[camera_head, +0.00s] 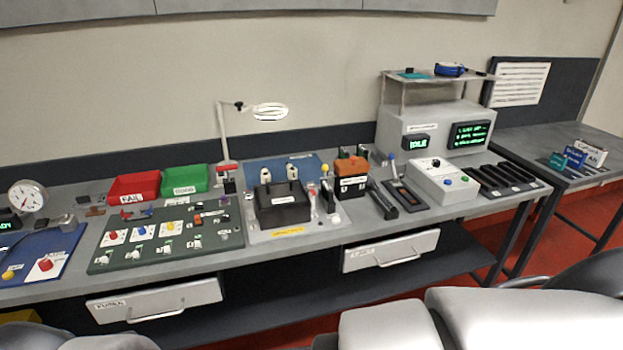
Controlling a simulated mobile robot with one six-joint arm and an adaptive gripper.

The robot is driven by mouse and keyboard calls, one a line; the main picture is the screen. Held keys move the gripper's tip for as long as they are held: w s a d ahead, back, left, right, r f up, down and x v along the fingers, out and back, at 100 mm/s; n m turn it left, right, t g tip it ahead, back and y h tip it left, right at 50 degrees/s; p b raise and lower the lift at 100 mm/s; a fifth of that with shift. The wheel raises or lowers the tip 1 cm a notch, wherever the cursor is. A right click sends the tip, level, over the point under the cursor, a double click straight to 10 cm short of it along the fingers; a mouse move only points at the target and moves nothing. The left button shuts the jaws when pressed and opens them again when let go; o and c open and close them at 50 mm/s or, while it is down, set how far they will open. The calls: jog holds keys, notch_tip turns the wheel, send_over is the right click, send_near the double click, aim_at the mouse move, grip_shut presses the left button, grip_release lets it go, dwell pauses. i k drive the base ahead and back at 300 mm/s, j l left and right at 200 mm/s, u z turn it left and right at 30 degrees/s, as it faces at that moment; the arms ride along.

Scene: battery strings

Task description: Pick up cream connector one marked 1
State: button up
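Two small cream upright pieces (292,171) stand behind a black box (282,204) near the middle of the bench. Several small whitish pieces (139,251) sit in the front row of the dark green board (113,264) at left. Any number on these pieces is too small to read, so I cannot tell which is connector one. My gripper is not in view; only smooth grey parts of my own body show along the bottom edge.
A red bin (134,186) and green bin (185,179) stand behind the board. An orange-topped block (352,168), a magnifier lamp (270,112) and a grey console (443,182) also stand on the bench (262,255). Two drawers (391,249) hang below its front edge.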

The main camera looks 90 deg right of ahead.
aim_at(291, 170)
jog(key=z, duration=2.8)
